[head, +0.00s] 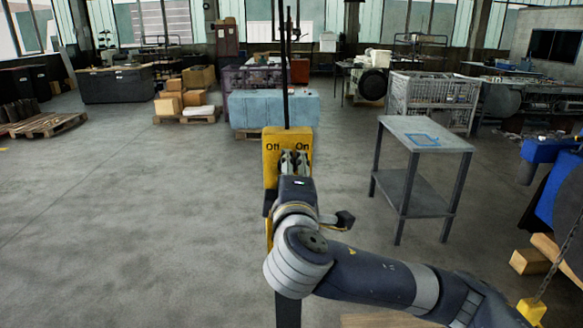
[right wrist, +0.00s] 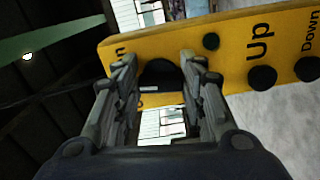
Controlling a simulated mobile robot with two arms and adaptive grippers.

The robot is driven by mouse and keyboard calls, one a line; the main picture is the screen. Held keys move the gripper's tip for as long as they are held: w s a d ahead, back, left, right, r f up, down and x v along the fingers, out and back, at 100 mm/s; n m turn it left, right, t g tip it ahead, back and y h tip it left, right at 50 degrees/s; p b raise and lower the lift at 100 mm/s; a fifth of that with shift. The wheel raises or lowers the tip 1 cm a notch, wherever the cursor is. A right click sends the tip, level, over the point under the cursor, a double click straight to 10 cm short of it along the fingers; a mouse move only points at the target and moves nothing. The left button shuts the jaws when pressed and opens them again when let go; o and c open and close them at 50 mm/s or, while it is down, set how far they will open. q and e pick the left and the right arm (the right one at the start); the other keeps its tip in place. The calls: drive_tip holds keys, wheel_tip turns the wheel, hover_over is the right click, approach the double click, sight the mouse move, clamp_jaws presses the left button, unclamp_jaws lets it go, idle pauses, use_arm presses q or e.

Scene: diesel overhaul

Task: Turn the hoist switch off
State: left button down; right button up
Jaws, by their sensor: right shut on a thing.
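The yellow hoist control box (head: 271,146) hangs upright on dark cables at the centre of the head view, with "Off" at its upper left and "On" at its upper right. My right gripper (head: 294,158) is in front of its face, just below the labels. In the right wrist view, the black switch knob (right wrist: 160,75) sits between the two fingers of my right gripper (right wrist: 160,82), which is shut on it. Which way the knob points is unclear. The box also shows black buttons marked "Up" (right wrist: 262,78) and "Down" (right wrist: 307,69). My left gripper is not in view.
A grey metal table (head: 423,133) with a blue outline on top stands to the right. A light blue crate (head: 247,110) is behind the box. A yellow hoist block (head: 532,311) hangs at the lower right.

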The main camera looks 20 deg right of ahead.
drive_tip(key=n+p, duration=0.4)
drive_tip(key=n, duration=0.1)
drive_tip(key=n+p, duration=0.4)
drive_tip(key=n, duration=0.1)
drive_tip(key=shift+a+r, duration=0.1)
drive_tip(key=shift+r, duration=0.1)
drive_tip(key=shift+f+n, duration=0.1)
drive_tip(key=shift+n, duration=0.2)
drive_tip(key=o, duration=1.1)
drive_tip(key=shift+c, duration=0.2)
drive_tip(key=v, duration=1.2)
